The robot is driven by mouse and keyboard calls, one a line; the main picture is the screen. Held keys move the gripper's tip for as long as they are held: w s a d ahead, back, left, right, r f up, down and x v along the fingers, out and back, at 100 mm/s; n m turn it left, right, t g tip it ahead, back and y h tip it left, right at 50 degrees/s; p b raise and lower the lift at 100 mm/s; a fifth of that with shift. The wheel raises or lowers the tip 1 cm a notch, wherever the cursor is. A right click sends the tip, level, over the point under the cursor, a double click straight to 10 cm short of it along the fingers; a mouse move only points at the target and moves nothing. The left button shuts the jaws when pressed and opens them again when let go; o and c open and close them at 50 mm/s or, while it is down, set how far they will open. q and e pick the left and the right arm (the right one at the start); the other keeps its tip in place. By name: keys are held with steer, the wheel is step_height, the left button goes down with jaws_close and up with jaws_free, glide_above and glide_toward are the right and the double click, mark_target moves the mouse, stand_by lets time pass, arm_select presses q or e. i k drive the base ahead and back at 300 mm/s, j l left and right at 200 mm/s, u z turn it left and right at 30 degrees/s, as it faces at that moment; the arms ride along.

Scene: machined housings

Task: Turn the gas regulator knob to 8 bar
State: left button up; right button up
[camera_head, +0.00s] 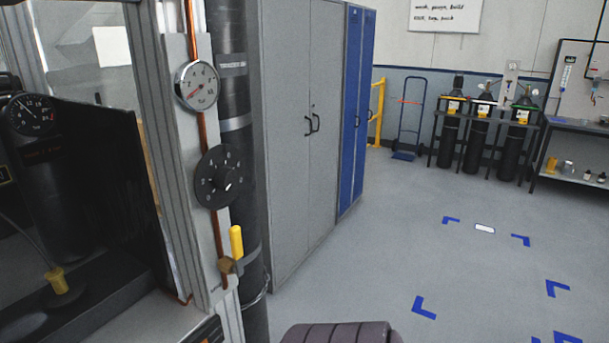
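The gas regulator knob sits on a round black dial (220,177) on a pale upright panel at the left. White marks ring the dial, and a small white pointer shows near the knob's lower right. The picture is too small to read which number it points at. A round pressure gauge (197,85) with a white face and a red needle is mounted just above, on a copper pipe. The needle points to the lower left; its reading is unclear. Neither of my grippers is in view, and nothing touches the knob.
A yellow valve handle (236,242) stands upright below the dial. A black cylinder (233,110) stands behind the panel. Grey cabinets (290,140) and a blue locker (357,110) are to the right. The grey floor (400,240) with blue corner marks is open.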

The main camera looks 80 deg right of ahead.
mark_target(226, 178)
steer(key=z, duration=2)
